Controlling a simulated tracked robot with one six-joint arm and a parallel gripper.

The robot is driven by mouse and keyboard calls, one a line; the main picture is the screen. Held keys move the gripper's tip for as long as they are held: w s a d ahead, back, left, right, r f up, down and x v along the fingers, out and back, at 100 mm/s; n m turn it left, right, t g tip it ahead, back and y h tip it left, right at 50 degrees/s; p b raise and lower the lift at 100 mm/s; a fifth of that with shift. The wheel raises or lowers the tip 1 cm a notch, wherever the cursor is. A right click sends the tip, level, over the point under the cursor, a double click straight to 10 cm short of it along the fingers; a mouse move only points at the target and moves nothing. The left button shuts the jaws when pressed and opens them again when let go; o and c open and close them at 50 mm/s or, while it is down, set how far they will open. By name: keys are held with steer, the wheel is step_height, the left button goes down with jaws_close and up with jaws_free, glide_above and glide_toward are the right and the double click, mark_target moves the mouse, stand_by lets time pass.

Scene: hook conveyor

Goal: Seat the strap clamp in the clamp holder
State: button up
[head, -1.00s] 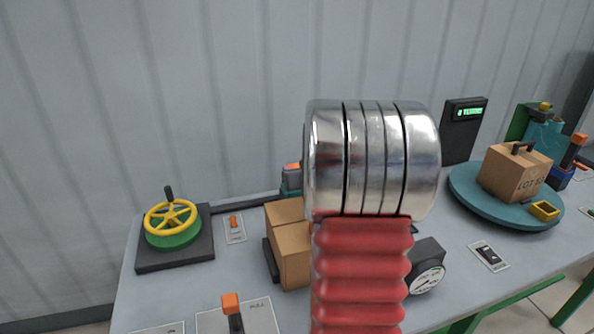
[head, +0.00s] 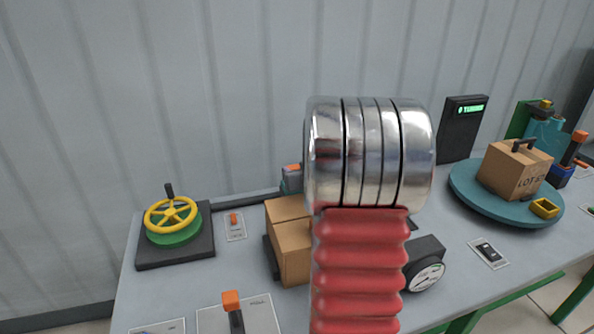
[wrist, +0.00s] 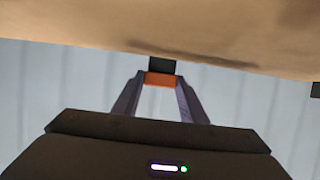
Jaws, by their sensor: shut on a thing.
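In the wrist view my gripper (wrist: 160,84) is shut on a small orange piece with a black part behind it, which looks like the strap clamp (wrist: 161,79). A broad brown carton surface fills the top of that view, just past the fingertips; I cannot tell whether the black part touches it. In the head view my silver and red arm hides the gripper and the held piece. I cannot tell for certain which thing is the clamp holder; a small yellow open-topped piece (head: 544,208) sits on the turntable's front right rim.
A carton with a black handle (head: 515,169) stands on the teal turntable (head: 470,203). Brown cartons (head: 292,260) and a round gauge (head: 427,275) flank my arm. A yellow handwheel (head: 171,215) is at left, an orange-topped lever (head: 232,305) in front, a display (head: 461,130) at back.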

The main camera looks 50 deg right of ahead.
stand_by(0.4)
steer(key=shift+r, duration=0.75)
steer(key=shift+r, duration=0.35)
steer(key=shift+r, duration=0.35)
steer(key=shift+r, duration=0.15)
